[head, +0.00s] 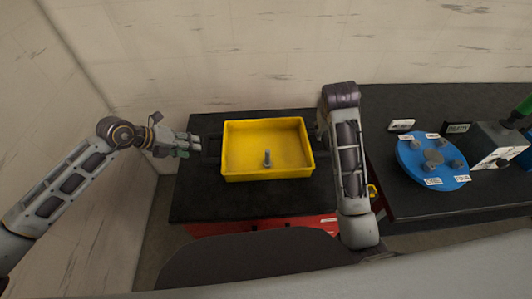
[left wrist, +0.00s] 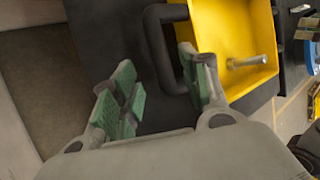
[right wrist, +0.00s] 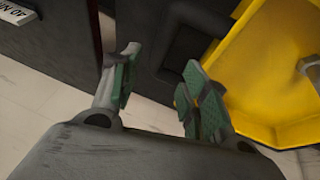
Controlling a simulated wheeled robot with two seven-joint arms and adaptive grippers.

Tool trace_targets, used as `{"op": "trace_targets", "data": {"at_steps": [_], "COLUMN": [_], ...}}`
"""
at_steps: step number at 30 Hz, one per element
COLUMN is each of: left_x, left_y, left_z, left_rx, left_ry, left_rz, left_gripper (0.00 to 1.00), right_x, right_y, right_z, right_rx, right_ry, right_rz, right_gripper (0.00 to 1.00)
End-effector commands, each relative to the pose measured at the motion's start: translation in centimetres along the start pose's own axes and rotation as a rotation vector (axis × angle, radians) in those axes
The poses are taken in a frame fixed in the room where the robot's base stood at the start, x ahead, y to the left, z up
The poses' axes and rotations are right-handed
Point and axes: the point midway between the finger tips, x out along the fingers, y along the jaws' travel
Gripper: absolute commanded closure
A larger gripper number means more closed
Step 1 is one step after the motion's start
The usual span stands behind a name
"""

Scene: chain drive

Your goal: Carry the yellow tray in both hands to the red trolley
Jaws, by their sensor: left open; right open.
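The yellow tray (head: 238,171) sits level on a black top (head: 195,205) with a red body (head: 270,224) below, apparently the red trolley. My left gripper (head: 192,146) is open just left of the tray's dark left handle (head: 211,149). In the left wrist view, its fingers (left wrist: 163,88) are apart, one close to the handle (left wrist: 158,45); I cannot tell whether they touch. My right gripper (right wrist: 160,85) is open beside the tray's right side. In the head view my right forearm hides its fingers and most of the right handle.
A black worktop (head: 420,205) stands to the right, with a narrow gap before it. It carries a blue disc (head: 412,160) with grey parts, a grey block (head: 488,143) and small labels. A pale wall (head: 230,50) rises behind.

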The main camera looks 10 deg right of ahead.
Motion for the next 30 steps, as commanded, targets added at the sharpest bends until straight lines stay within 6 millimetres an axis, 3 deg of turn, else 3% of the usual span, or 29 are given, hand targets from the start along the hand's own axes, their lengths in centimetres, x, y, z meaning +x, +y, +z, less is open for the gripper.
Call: {"op": "trace_targets", "data": {"at_steps": [9,30], "left_x": [0.0,0.0], "left_y": [0.0,0.0], "left_z": [0.0,0.0], "left_rx": [0.000,0.000], "left_ry": [0.000,0.000], "left_rz": [0.000,0.000], "left_gripper": [0.55,0.55], "right_x": [-2.2,-2.3], "right_y": [0.0,0.0], "right_z": [0.0,0.0], "right_rx": [0.000,0.000], "right_ry": [0.000,-0.001], "right_rz": [0.000,0.000], "right_gripper": [0.55,0.55]}}
